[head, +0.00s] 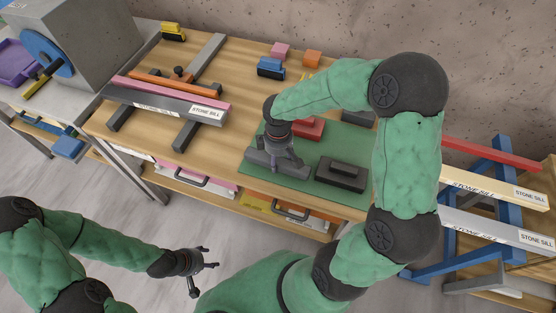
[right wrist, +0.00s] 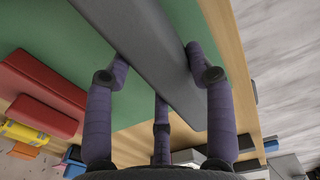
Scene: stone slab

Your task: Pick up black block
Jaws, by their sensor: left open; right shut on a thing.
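My right gripper (head: 279,160) is over the green mat (head: 325,140) on the workbench, its fingers shut on a long dark grey block (head: 263,163). In the right wrist view the fingers (right wrist: 155,60) straddle this grey block (right wrist: 150,45), with the green mat beneath; I cannot tell whether it touches the mat. A black block (head: 341,174) with a smaller raised piece on top sits on the mat, right of the gripper. My left gripper (head: 203,267) is open and empty, in front of the bench over the floor.
A red block (head: 309,128) lies on the mat behind the right gripper. Blue (head: 270,69), pink (head: 280,51) and orange (head: 312,58) blocks stand further back. Stone sills (head: 165,105) rest on bars at left. A blue rack (head: 480,200) stands at right.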

